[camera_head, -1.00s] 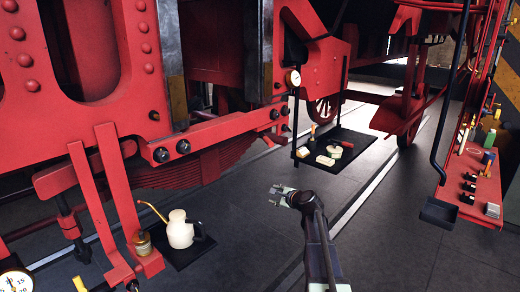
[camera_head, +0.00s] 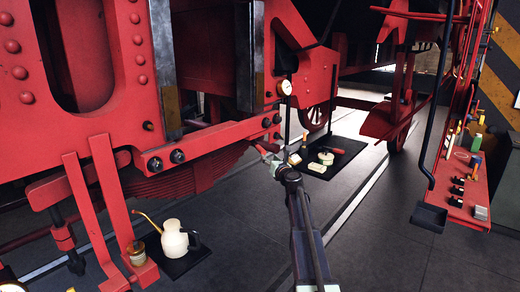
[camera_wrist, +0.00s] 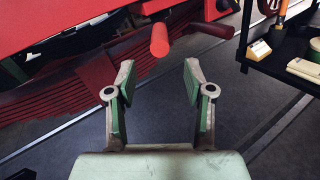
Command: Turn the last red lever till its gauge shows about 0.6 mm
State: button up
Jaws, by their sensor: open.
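The red lever (camera_wrist: 160,40) shows its round handle end in the wrist view, just beyond and between my fingertips. My gripper (camera_wrist: 158,80) is open with nothing between its green-padded fingers. In the head view my gripper (camera_head: 272,160) is small, close below the right end of the red beam, where the lever (camera_head: 266,147) is partly hidden. A round white gauge (camera_head: 285,87) is mounted on the red frame above; its reading is too small to tell.
A black tray (camera_head: 345,150) with small items lies on the floor behind my gripper. A cream oil can (camera_head: 173,238) stands on a dark mat at lower left. A red shelf (camera_head: 455,208) with several tools is at right. Dark floor between is clear.

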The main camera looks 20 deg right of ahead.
aim_at(260, 149)
jog(key=w+p, duration=0.2)
jog(key=w, duration=1)
jog(key=shift+w+d, duration=0.2)
grip_shut()
